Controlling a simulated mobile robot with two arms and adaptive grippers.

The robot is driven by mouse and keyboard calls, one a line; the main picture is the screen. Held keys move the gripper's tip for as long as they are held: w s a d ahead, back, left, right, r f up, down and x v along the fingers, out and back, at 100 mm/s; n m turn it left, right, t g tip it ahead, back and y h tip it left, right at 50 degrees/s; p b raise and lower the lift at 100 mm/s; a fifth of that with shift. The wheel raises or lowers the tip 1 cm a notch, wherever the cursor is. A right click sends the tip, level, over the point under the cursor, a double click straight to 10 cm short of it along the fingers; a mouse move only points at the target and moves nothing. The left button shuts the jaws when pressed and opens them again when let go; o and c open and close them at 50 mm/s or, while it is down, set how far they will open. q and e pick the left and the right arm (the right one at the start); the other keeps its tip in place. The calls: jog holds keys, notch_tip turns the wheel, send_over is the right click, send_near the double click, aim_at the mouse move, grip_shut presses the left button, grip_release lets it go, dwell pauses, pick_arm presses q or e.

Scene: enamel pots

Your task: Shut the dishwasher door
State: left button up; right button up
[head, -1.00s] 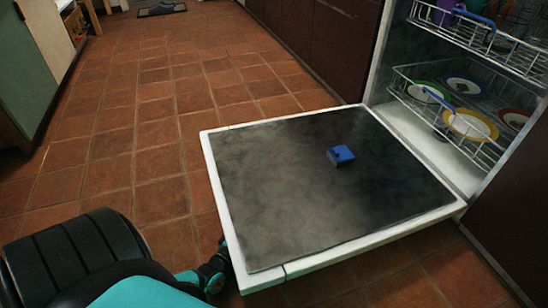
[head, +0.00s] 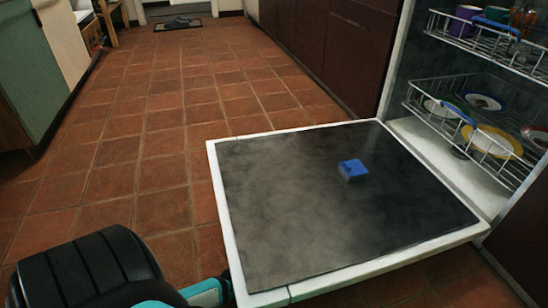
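The dishwasher door (head: 290,215) is folded down flat, with a white rim and a dark inner panel; a small blue block-like part (head: 352,170) sits on that panel. The dishwasher's open cavity (head: 415,137) is at the right, with a lower rack (head: 470,125) and an upper rack (head: 490,36) inside. One of my arms, black and teal, comes in at the bottom left, close to the door's left front edge. Its gripper is hidden behind the door edge or below the frame. My other gripper is not in the picture.
Plates (head: 494,142) lie in the lower rack, and cups (head: 467,20) stand in the upper one. Dark cabinets (head: 345,55) line the wall behind the door. A green cabinet (head: 40,75) is at far left. The tiled floor (head: 150,140) left of the door is clear.

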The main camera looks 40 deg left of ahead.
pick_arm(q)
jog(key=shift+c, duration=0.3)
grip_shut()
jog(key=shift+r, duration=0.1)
